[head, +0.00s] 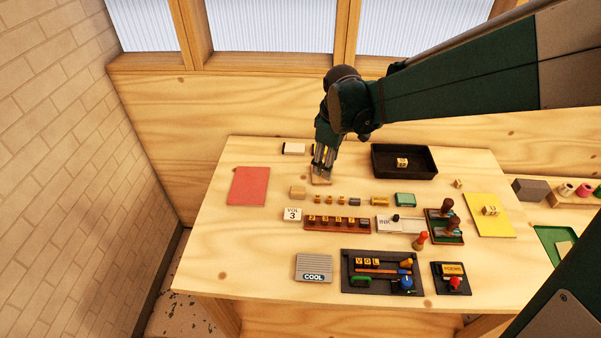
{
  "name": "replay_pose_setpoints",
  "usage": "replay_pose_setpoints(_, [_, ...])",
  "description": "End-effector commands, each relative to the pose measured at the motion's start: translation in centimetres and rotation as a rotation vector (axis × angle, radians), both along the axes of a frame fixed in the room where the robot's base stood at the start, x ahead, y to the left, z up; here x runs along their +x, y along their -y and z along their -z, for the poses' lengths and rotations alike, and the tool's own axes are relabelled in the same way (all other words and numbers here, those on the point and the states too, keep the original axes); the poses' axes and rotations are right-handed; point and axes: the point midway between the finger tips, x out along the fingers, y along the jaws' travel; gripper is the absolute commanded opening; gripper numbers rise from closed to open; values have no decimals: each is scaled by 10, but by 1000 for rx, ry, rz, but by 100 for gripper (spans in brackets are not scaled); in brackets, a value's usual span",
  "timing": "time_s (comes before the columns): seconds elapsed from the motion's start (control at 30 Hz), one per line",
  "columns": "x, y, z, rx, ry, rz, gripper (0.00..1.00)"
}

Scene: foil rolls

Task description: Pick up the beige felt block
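My gripper (323,165) points down at the back left part of the wooden table, left of the black tray. A flat tan piece (321,181) lies right under its fingertips and is partly covered by them. I cannot tell whether the fingers touch it or how far apart they are. A small beige block (298,192) lies just left and in front of the gripper. A cream block with a dark end (294,149) lies behind and left of it. Which of these is the beige felt block is not certain at this size.
A black tray (432,174) holding a small block stands right of the gripper. A red sheet (249,186) lies left, a yellow pad (489,229) right. Rows of small blocks, stamps and a grey COOL box (314,268) fill the front. A wooden panel rises behind the table.

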Motion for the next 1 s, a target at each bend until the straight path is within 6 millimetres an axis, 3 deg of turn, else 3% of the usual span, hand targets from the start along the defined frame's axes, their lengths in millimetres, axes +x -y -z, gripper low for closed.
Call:
replay_pose_setpoints(0.3, [28,-40,45,-35,-57,-163,43])
replay_pose_setpoints(0.7, [51,-85,107,-69,-126,-359,43])
replay_pose_setpoints(1.0, [55,-99,128,-79,-148,-422,43])
